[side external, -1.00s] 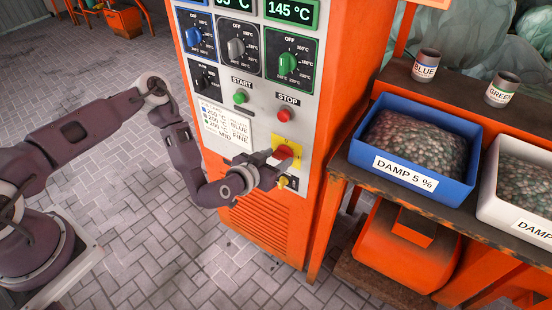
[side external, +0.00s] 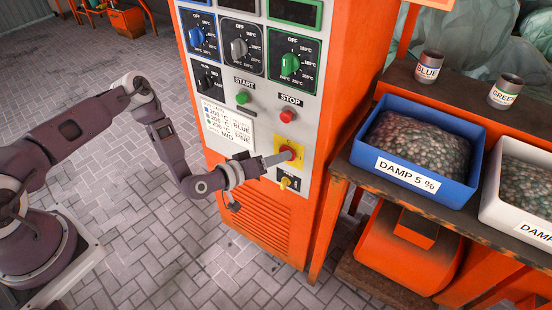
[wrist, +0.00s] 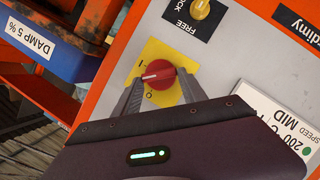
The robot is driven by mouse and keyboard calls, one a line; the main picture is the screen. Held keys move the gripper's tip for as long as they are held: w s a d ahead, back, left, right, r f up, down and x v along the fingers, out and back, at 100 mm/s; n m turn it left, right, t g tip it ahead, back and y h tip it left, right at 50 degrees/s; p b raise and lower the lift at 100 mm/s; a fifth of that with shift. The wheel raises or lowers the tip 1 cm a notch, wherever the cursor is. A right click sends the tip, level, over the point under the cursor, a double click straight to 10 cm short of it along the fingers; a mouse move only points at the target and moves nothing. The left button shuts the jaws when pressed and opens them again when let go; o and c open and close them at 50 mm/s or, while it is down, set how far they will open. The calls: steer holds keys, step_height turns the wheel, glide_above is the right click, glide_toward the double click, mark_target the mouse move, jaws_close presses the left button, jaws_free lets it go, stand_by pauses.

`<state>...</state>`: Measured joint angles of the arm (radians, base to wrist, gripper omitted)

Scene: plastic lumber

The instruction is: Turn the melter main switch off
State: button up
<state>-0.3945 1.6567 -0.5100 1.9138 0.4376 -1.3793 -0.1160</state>
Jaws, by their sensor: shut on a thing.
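The melter main switch is a red rotary knob (side external: 288,153) on a yellow plate (side external: 297,163), low on the front panel of the orange melter. In the wrist view the knob (wrist: 158,75) has a white pointer bar lying nearly level, and the yellow plate (wrist: 178,53) carries small marks at the left. My gripper (side external: 281,157) is at the knob from the left in the side view. In the wrist view my gripper's fingers (wrist: 160,88) are on either side of the knob and shut on it. The display windows (side external: 295,12) at the panel's top are dark.
A yellow key-like switch (side external: 285,183) is just below the knob. The green START button (side external: 242,98) and red STOP button (side external: 288,116) are above it. A bench with a blue bin (side external: 431,130) and a white bin (side external: 497,211) stands at the right.

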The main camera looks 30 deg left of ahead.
steer(key=shift+a+f+n+t+h, duration=0.15)
steer(key=shift+n+t+h, duration=0.3)
steer(key=shift+n, duration=0.8)
steer(key=shift+f+n+t+h, duration=0.3)
steer(key=shift+n+h, duration=0.2)
steer(key=shift+n, duration=0.8)
steer(key=shift+a+f+n+t+h, duration=0.15)
steer(key=shift+n+t+h, duration=0.3)
steer(key=shift+n, duration=0.8)
steer(key=o, duration=1.4)
steer(key=shift+c, duration=0.2)
steer(key=v, duration=0.7)
